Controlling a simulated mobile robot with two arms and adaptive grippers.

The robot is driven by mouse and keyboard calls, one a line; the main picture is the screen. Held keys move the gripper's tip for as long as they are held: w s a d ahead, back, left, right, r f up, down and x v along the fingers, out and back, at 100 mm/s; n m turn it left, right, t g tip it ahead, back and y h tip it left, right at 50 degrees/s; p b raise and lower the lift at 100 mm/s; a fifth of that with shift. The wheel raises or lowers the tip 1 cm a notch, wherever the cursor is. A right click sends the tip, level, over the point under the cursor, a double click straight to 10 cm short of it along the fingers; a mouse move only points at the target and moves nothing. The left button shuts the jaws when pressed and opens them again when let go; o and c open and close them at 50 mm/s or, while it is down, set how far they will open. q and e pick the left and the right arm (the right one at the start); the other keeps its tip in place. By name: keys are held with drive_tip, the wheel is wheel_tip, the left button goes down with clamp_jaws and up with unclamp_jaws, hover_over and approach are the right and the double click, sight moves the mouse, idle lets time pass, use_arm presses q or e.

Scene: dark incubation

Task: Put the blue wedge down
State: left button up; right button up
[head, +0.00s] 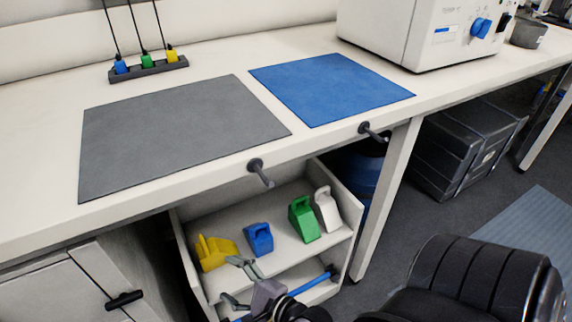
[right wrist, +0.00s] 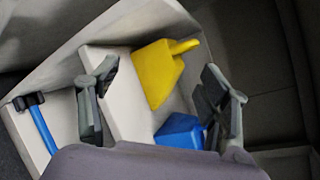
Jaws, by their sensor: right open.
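The blue wedge (head: 258,238) sits in an open white drawer-like shelf unit (head: 350,206) under the bench, between a yellow wedge (head: 216,252) and a green wedge (head: 303,219). My right gripper (head: 237,283) is open and empty, in front of the blue wedge and apart from it. In the right wrist view, the open fingers (right wrist: 158,92) stand wide. The blue wedge (right wrist: 180,130) shows near the right finger, partly hidden by it, and the yellow wedge (right wrist: 157,70) lies between and beyond the fingers. My left gripper is out of view.
A white wedge (head: 327,208) stands right of the green one. A blue rod (head: 312,284) lies on the lower level. The bench holds a grey mat (head: 180,130) and a blue mat (head: 330,88). Dark hooks (head: 261,173) jut from its front edge.

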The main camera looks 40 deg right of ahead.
drive_tip(key=s+a+n+g, duration=0.4)
drive_tip(key=s+n+g, duration=0.3)
drive_tip(key=n, duration=0.9)
drive_tip(key=s+d+n+g+h, duration=0.3)
drive_tip(key=s+d+n+g, duration=0.1)
drive_tip(key=s+d+n, duration=0.3)
drive_tip(key=s+n, duration=0.1)
drive_tip(key=n, duration=0.1)
drive_tip(key=shift+s+d+r+n, duration=0.15)
drive_tip(key=shift+s+n, duration=0.25)
